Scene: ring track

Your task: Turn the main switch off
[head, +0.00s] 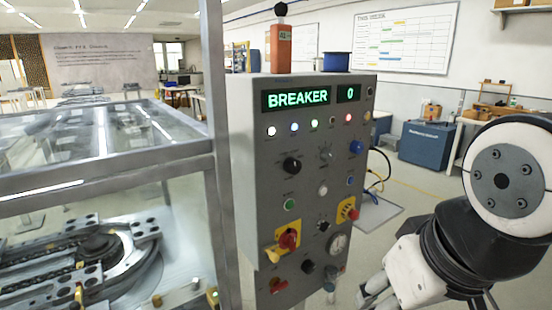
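The grey control panel (238,150) stands upright in the middle of the head view. Low on its face is a red rotary handle (288,240) on a yellow plate, which looks like the main switch. The angle of the handle is hard to read. A second, smaller red and yellow control (348,210) sits to its right. The green display (297,98) reads "BREAKER" and "0". My gripper (366,289) is at the lower right, right of the panel and apart from the red handle. Its fingers are small and partly cut off, so their opening is unclear.
Other knobs, buttons, lit lamps and a gauge (338,243) crowd the panel face. A metal-framed glass enclosure (100,165) with track machinery stands close on the left. A red box (281,48) and a blue spool (336,62) sit on top. Floor behind right is partly open.

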